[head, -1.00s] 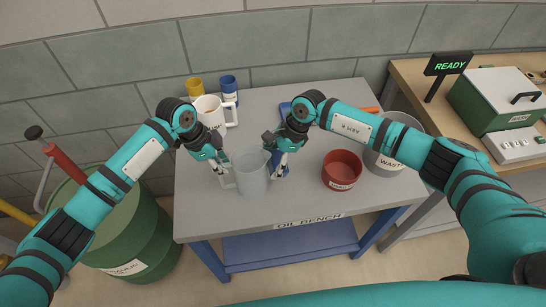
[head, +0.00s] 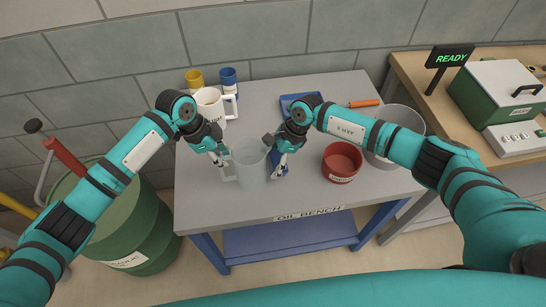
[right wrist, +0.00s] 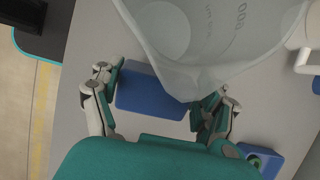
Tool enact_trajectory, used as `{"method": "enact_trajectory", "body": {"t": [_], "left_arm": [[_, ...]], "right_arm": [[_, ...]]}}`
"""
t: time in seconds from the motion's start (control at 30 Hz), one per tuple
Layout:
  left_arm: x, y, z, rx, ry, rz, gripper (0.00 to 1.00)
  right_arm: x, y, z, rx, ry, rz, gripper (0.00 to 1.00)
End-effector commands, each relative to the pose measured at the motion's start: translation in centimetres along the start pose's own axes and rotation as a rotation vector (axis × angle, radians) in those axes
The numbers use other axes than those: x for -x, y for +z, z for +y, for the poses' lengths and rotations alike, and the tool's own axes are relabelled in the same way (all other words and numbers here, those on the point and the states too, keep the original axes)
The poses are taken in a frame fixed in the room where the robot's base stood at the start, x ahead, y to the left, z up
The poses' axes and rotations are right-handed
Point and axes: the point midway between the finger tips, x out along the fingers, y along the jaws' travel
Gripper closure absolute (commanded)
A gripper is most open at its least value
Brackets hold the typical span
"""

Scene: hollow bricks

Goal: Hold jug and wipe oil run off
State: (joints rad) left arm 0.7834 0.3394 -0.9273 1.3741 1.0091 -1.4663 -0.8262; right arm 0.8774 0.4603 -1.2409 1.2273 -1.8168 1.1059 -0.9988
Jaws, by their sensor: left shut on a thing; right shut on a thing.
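A pale translucent jug (head: 252,172) stands upright on the grey bench (head: 215,210). My left gripper (head: 223,165) is shut on the jug's handle, at its left side. My right gripper (head: 279,166) is at the jug's right side, shut on a blue block-shaped wiper (right wrist: 152,92). In the right wrist view the blue block sits between the two fingers, close beside the wall of the jug (right wrist: 205,45). Whether it touches the wall is unclear. No oil run can be made out on the jug.
A red bowl (head: 342,162) and a grey waste bin (head: 405,118) stand to the right. A blue tray (head: 299,98) lies behind the right gripper. The front of the bench is clear.

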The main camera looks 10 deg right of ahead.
Motion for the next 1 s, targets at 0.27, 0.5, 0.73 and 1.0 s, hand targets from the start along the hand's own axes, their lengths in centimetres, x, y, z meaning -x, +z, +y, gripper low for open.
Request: {"method": "enact_trajectory", "body": {"t": [0.27,0.5,0.73,1.0], "left_arm": [[-0.1,-0.1,0.1,0.0,0.002,0.001,1.0],[-0.1,-0.1,0.1,0.0,0.002,0.001,1.0],[-0.1,-0.1,0.1,0.0,0.002,0.001,1.0],[-0.1,0.0,0.1,0.0,0.002,0.001,1.0]], "right_arm": [[-0.9,-0.2,0.1,0.001,0.0,-0.001,0.5],[0.3,0.2,0.0,0.002,-0.001,-0.002,0.5],[0.9,0.4,0.0,0.002,-0.001,-0.002,0.5],[2.0,0.9,-0.1,0.002,-0.001,-0.002,0.5]]}}
